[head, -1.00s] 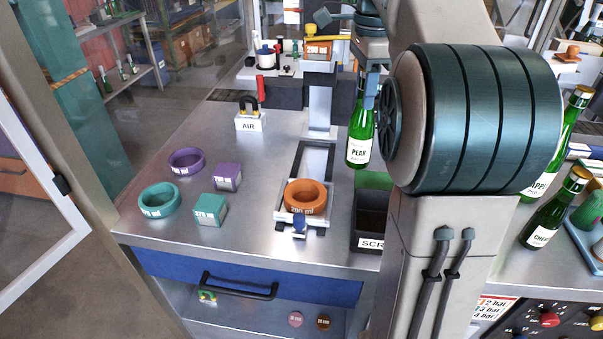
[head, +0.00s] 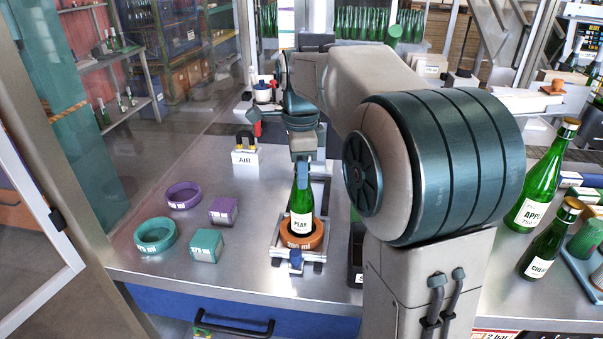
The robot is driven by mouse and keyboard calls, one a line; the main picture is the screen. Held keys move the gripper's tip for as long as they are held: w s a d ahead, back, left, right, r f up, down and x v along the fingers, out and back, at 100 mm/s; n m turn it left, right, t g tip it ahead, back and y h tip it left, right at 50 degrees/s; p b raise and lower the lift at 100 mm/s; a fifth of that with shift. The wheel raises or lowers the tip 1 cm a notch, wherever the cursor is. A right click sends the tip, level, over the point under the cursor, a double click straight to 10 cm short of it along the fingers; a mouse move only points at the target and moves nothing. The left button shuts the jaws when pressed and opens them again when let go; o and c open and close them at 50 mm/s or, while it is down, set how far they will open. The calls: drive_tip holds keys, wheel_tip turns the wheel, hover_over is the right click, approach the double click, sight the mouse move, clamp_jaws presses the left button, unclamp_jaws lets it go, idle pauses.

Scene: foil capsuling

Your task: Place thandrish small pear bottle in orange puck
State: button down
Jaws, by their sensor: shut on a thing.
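The small green bottle labelled PEAR (head: 301,212) is upright over the orange puck (head: 299,240), its lower end within the ring's outline. The puck's front rim hides the bottle's base, so I cannot tell whether it rests on the bottom. The puck sits on a metal slide plate (head: 314,266) with a blue knob in front. My gripper (head: 302,168) is shut on the neck of the pear bottle from above. My arm hides part of the area to the right.
A purple ring (head: 184,195), a teal ring (head: 155,235), a purple block (head: 223,210) and a teal block (head: 206,245) lie to the left. The AIR fitting (head: 245,152) stands behind. Apple (head: 538,190) and cherry (head: 550,243) bottles stand at the right.

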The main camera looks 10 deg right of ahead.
drive_tip(key=shift+f, duration=0.55)
drive_tip(key=c, duration=1)
unclamp_jaws()
drive_tip(key=shift+f, duration=0.1)
wheel_tip(320, 180, up, 12)
drive_tip(key=shift+r+p, duration=0.1)
drive_tip(key=shift+p, duration=0.25)
drive_tip(key=s+f+n+t, duration=0.1)
drive_tip(key=s+f+n, duration=0.5)
drive_tip(key=s, duration=0.1)
drive_tip(key=s+f+n+t, duration=0.1)
drive_tip(key=s+f+n, duration=0.5)
drive_tip(key=s+n, duration=0.1)
drive_tip(key=s+f+n+t, duration=0.1)
drive_tip(key=s+f+n, duration=0.5)
drive_tip(key=s+f, duration=0.1)
drive_tip(key=shift+s+d+n, duration=0.1)
drive_tip(key=shift+n, duration=0.3)
